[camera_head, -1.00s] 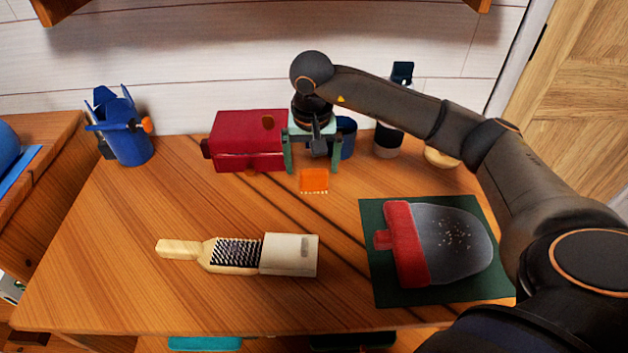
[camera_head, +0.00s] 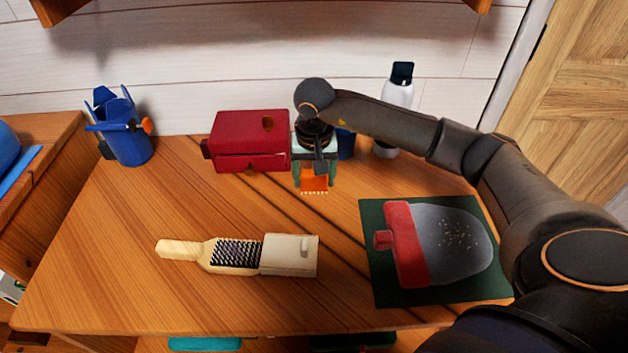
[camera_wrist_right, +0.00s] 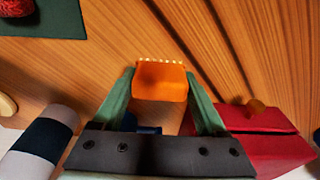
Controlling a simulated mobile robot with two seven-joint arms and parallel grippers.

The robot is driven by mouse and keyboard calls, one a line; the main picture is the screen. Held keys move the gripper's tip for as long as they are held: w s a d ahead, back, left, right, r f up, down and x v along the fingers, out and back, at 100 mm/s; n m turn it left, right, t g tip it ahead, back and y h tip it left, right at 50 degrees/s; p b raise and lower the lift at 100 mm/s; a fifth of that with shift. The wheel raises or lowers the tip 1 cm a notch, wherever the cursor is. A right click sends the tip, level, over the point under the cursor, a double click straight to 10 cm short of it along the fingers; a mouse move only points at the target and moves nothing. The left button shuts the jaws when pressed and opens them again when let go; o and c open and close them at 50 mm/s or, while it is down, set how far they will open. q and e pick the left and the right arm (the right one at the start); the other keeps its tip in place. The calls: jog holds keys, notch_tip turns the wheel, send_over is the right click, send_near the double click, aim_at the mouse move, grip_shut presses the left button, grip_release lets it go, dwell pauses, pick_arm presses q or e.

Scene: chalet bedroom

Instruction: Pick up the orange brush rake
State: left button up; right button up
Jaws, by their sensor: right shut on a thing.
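The orange brush rake (camera_head: 314,184) is a small orange block with a row of pale teeth along its near edge. It is at the back middle of the table. My right gripper (camera_head: 314,172) is over it with its green fingers shut on its two sides. In the right wrist view the orange brush rake (camera_wrist_right: 161,82) sits between the two green fingertips of the gripper (camera_wrist_right: 160,88). I cannot tell whether it rests on the table or is slightly lifted. My left gripper is not in view.
A red box (camera_head: 250,142) stands just left of the right gripper. A bottle (camera_head: 396,100) and a dark blue object (camera_head: 346,143) stand behind it. A blue cup (camera_head: 128,140) is at the back left. A wooden brush (camera_head: 235,254) and a green mat (camera_head: 377,284) with a red-edged scraper (camera_head: 405,243) lie in front.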

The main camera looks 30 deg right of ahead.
jog(key=c, duration=0.5)
jog(key=shift+r, duration=0.15)
jog(key=shift+r, duration=0.25)
notch_tip(320, 180, up, 3)
jog(key=shift+w+f, duration=0.1)
jog(key=shift+f, duration=0.05)
jog(key=s+a+r, duration=0.4)
jog(key=s, duration=0.1)
jog(key=s+a+r, duration=0.5)
jog(key=shift+s+a+r, duration=0.25)
jog(key=shift+r, duration=0.05)
